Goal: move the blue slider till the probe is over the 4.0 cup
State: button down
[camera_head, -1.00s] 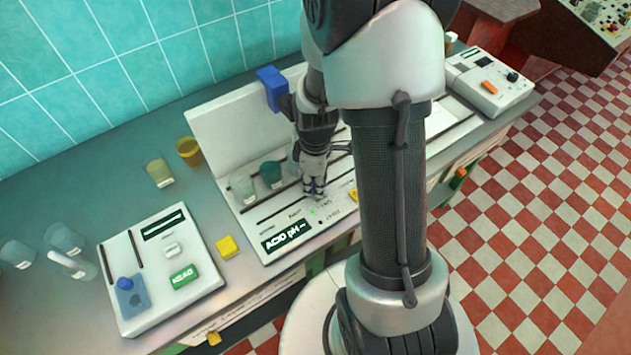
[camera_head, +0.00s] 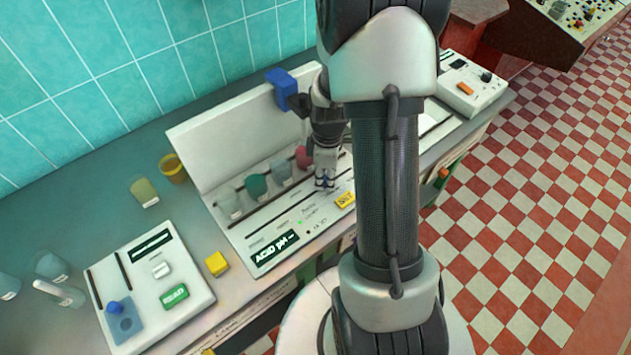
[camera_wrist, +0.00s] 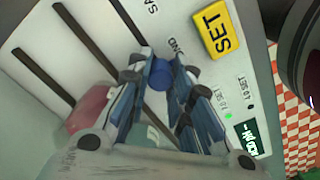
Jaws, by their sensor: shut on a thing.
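My gripper (camera_head: 325,183) is over the white pH panel (camera_head: 240,232). In the wrist view my gripper (camera_wrist: 162,66) is shut on the round blue slider knob (camera_wrist: 159,76), beside a dark slot. A blue block (camera_head: 282,88) sits at the top of the panel's back wall, with a dark piece reaching toward my arm; the probe tip is hidden. A row of cups stands behind the slot: a clear cup (camera_head: 229,206), a teal cup (camera_head: 255,186), another clear cup (camera_head: 281,169) and a red cup (camera_head: 304,157). I cannot read which is 4.0.
A yellow SET button (camera_head: 345,200) is right of my gripper. A white device (camera_head: 150,285) with a green button and a yellow cube (camera_head: 217,264) lie at the left. Loose beakers stand at the far left. Another white device (camera_head: 465,85) is at the right.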

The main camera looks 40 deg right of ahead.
jog(key=c, duration=1.7)
grip_release()
notch_tip(320, 180, up, 12)
jog(key=shift+r, duration=0.1)
